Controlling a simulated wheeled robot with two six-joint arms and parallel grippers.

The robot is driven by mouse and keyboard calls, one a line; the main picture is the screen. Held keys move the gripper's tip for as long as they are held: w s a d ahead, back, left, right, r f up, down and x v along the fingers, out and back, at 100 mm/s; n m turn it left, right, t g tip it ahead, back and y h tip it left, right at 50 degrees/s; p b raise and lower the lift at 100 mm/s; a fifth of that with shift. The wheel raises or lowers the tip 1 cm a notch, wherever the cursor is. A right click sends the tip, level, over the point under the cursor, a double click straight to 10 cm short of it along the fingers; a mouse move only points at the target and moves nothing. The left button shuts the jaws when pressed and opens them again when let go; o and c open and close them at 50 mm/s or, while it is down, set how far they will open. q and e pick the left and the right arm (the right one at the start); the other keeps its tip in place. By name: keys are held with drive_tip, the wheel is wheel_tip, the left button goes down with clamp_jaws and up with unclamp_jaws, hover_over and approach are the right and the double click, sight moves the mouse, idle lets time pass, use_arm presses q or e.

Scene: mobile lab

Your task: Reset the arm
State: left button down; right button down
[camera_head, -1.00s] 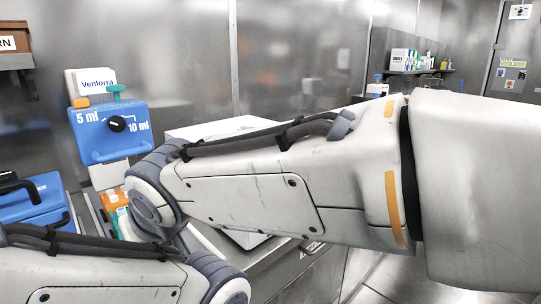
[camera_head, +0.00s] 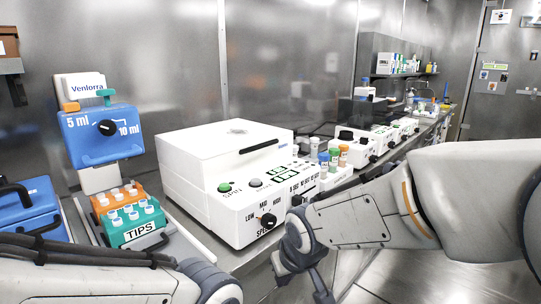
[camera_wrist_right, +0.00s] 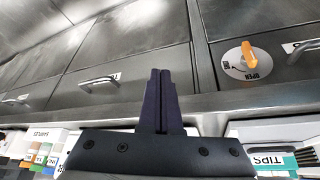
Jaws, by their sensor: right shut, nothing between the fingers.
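My right arm comes in from the right in the head view, bent downward in front of the bench. Its right gripper (camera_head: 321,290) hangs low at the bench's front edge, below the white centrifuge. In the right wrist view the two dark fingers of the right gripper (camera_wrist_right: 161,85) are together, with nothing between them. They point toward metal drawer fronts. My left arm lies across the lower left of the head view; its gripper is out of the picture.
A white centrifuge (camera_head: 205,160) with knobs stands mid-bench. Left of it are a blue dispenser (camera_head: 85,145), a teal TIPS box (camera_head: 125,229) and a blue case (camera_head: 35,212). Capped tubes (camera_head: 334,160) stand to its right. Metal drawers (camera_wrist_right: 130,45) and an orange-handled dial (camera_wrist_right: 249,57) face the right gripper.

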drive_tip(key=s+d+f+m+g+h, duration=0.15)
drive_tip(key=s+d+f, duration=0.25)
drive_tip(key=d, duration=0.4)
drive_tip(key=s+d+f+m+g, duration=0.1)
drive_tip(key=s+d+f+m, duration=0.25)
drive_tip(key=d, duration=0.45)
drive_tip(key=s+a+r+n+g, duration=0.1)
drive_tip(key=s+a+r+n, duration=0.25)
drive_tip(key=s+a, duration=0.3)
drive_tip(key=s+a+r+n+g, duration=0.1)
drive_tip(key=s+a+r+n, duration=0.1)
drive_tip(key=s+a+n, duration=0.35)
wheel_tip(320, 180, up, 25)
drive_tip(key=s+a+m+p, duration=0.1)
drive_tip(key=a+p, duration=0.1)
drive_tip(key=p, duration=2.3)
drive_tip(key=shift+s+y, duration=0.3)
drive_tip(key=shift+y, duration=0.15)
drive_tip(key=shift+f+g, duration=0.15)
drive_tip(key=shift+g, duration=0.1)
drive_tip(key=shift+a, duration=0.1)
